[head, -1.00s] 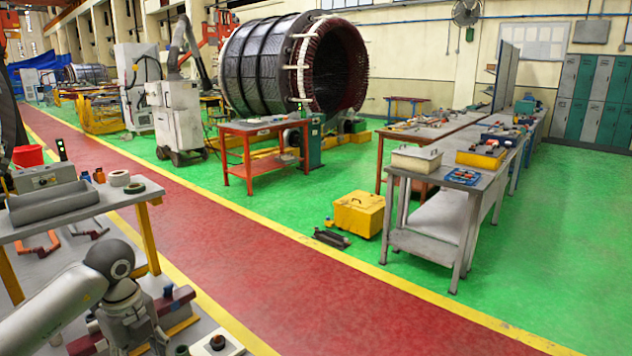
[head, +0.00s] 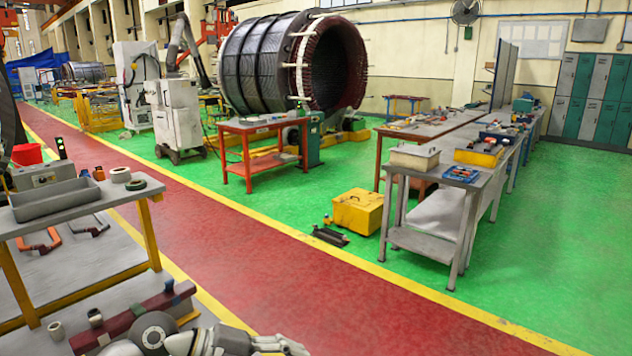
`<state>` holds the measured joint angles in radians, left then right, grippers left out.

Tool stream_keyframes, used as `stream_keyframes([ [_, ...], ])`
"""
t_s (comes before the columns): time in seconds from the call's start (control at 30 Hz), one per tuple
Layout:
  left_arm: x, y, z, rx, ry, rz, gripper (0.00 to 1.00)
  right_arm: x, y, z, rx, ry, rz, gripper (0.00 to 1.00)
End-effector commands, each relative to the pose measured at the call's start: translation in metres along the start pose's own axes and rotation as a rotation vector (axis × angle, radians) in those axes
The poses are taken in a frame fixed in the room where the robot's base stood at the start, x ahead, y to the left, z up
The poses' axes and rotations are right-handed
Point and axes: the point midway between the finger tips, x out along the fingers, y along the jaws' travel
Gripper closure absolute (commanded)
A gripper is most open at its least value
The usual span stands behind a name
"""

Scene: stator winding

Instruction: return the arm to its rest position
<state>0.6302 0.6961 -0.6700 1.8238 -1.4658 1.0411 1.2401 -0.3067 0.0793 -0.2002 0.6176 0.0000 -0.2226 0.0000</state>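My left arm shows at the bottom left of the head view, along the lower edge. Its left gripper (head: 284,346) points to the right over the floor by the yellow line. The fingers are partly cut off by the picture's edge, so I cannot tell whether they are open or shut. I see nothing held in the visible part. My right gripper is not in view.
A grey table (head: 22,226) at the left bears a grey tray (head: 55,203) and tape rolls. A dark red bar (head: 130,318) lies on the lower surface close behind my arm. The red walkway (head: 330,318) is clear. A yellow box (head: 358,211) stands beyond it.

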Motion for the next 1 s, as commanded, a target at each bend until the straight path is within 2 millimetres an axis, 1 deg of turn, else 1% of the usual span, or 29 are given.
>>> stream_keyframes([
  [0.03,0.009,-0.016,-0.019,-0.003,0.054,-0.125,0.47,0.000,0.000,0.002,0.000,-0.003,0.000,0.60],
  [0.1,0.012,-0.042,-0.038,-0.015,0.099,-0.303,0.47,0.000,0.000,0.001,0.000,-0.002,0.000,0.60],
  [0.17,0.008,-0.062,-0.049,-0.040,0.119,-0.455,0.47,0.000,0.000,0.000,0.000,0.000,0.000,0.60],
  [0.2,0.003,-0.074,-0.053,-0.067,0.123,-0.553,0.47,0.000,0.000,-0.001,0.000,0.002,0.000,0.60],
  [0.27,-0.009,-0.089,-0.056,-0.115,0.115,-0.697,0.47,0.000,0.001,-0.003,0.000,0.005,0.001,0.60],
  [0.33,-0.026,-0.102,-0.051,-0.188,0.083,-0.854,0.47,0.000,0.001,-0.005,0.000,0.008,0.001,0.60],
  [0.4,-0.044,-0.107,-0.040,-0.278,0.030,-0.995,0.47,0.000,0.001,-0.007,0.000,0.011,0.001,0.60],
  [0.47,-0.061,-0.104,-0.027,-0.366,-0.032,-1.102,0.47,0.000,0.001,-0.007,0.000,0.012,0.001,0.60],
  [0.5,-0.071,-0.099,-0.016,-0.432,-0.082,-1.163,0.47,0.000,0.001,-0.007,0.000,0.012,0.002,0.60],
  [0.57,-0.085,-0.086,0.001,-0.537,-0.166,-1.240,0.47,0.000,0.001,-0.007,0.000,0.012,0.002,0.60],
  [0.6,-0.093,-0.074,0.012,-0.611,-0.227,-1.281,0.47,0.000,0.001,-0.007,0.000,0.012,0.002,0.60],
  [0.67,-0.103,-0.050,0.029,-0.729,-0.326,-1.323,0.47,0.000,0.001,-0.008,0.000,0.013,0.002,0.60],
  [0.7,-0.108,-0.030,0.039,-0.811,-0.397,-1.338,0.47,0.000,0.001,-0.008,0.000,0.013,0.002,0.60],
  [0.77,-0.114,0.002,0.052,-0.938,-0.505,-1.342,0.47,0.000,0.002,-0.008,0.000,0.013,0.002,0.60],
  [0.8,-0.115,0.026,0.058,-1.022,-0.578,-1.331,0.47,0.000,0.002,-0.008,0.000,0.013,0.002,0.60],
  [0.83,-0.116,0.045,0.061,-1.087,-0.633,-1.316,0.47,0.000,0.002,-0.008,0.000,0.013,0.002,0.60],
  [0.87,-0.115,0.065,0.062,-1.153,-0.687,-1.293,0.47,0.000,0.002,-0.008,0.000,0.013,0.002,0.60],
  [0.9,-0.114,0.092,0.063,-1.238,-0.757,-1.255,0.47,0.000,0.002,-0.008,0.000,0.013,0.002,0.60],
  [0.93,-0.112,0.113,0.061,-1.301,-0.808,-1.219,0.47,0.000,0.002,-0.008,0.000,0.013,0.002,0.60],
  [0.97,-0.110,0.132,0.058,-1.362,-0.855,-1.180,0.47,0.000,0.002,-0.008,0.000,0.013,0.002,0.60],
  [1.0,-0.107,0.158,0.053,-1.438,-0.914,-1.120,0.47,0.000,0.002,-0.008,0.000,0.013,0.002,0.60],
])
